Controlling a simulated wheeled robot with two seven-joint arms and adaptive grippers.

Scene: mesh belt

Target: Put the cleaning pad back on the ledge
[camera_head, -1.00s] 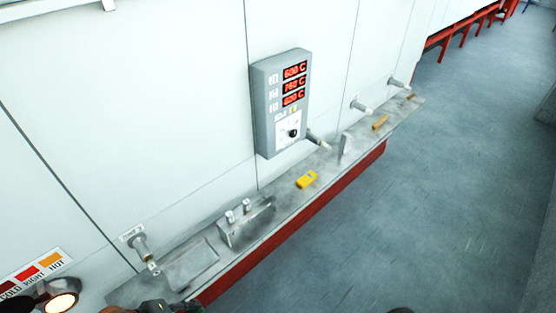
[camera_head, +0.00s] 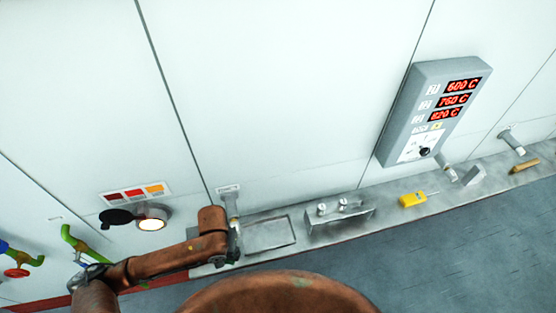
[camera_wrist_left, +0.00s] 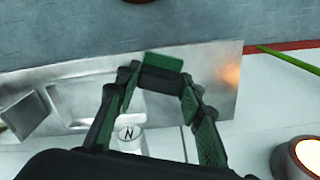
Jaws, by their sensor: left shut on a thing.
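My left gripper (camera_wrist_left: 160,85) is shut on a small dark block with green faces, which looks like the cleaning pad (camera_wrist_left: 161,70), seen between the fingertips in the left wrist view. The grey metal ledge (camera_wrist_left: 225,65) lies beyond it, and I cannot tell whether they touch. In the head view, the left gripper (camera_head: 233,243) is at the near left end of the ledge (camera_head: 386,207), beside a shallow rectangular tray (camera_head: 290,222). My wrist hides most of the gripper and the pad there. My right gripper is not in view.
A metal bracket (camera_head: 340,222), a yellow handheld device (camera_head: 412,200) and a wooden-handled item (camera_head: 524,166) are along the ledge. Stub pipes stick out of the wall. A lit round port (camera_head: 152,220) and coloured valve pipes (camera_head: 82,244) are at left. Bare ledge lies between bracket and device.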

